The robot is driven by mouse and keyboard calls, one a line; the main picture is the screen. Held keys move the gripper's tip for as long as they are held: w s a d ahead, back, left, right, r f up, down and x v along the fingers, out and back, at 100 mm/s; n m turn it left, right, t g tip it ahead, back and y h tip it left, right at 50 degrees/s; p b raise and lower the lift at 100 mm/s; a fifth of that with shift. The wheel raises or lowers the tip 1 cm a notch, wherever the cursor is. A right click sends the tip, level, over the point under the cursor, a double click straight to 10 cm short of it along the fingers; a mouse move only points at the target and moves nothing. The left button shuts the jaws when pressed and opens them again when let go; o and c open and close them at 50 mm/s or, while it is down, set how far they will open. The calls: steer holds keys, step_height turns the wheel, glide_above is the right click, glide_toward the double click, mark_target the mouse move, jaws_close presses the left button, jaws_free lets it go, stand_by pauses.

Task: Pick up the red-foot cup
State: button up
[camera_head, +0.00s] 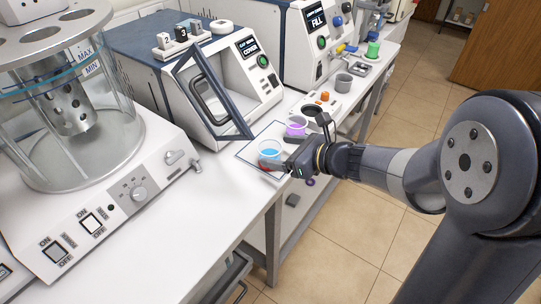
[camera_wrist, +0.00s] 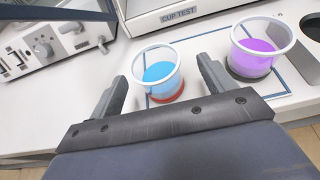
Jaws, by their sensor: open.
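The red-foot cup (camera_wrist: 158,76) is clear with a white rim, holds blue liquid and has a red base. In the wrist view it stands upright on a white mat with a blue outline. My gripper (camera_wrist: 164,82) is open, with one finger to each side of the cup; whether either finger touches it I cannot tell. In the head view the cup (camera_head: 270,150) stands near the counter's front edge, just beyond my gripper (camera_head: 275,168), and its foot is mostly hidden.
A cup of purple liquid (camera_wrist: 256,56) with a dark foot stands close on the right. The cup test machine (camera_head: 222,85) stands behind, its framed door (camera_head: 210,92) open. A grey cup (camera_head: 343,83) and a green-based container (camera_head: 373,49) are farther along. The white counter at left (camera_head: 200,210) has free room.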

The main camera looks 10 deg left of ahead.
mark_target(261, 148)
steer(key=shift+x, duration=2.75)
steer(key=shift+s+a+r, duration=0.1)
steer(key=shift+s+r, duration=0.05)
steer(key=shift+c, duration=0.2)
steer(key=c, duration=1.1)
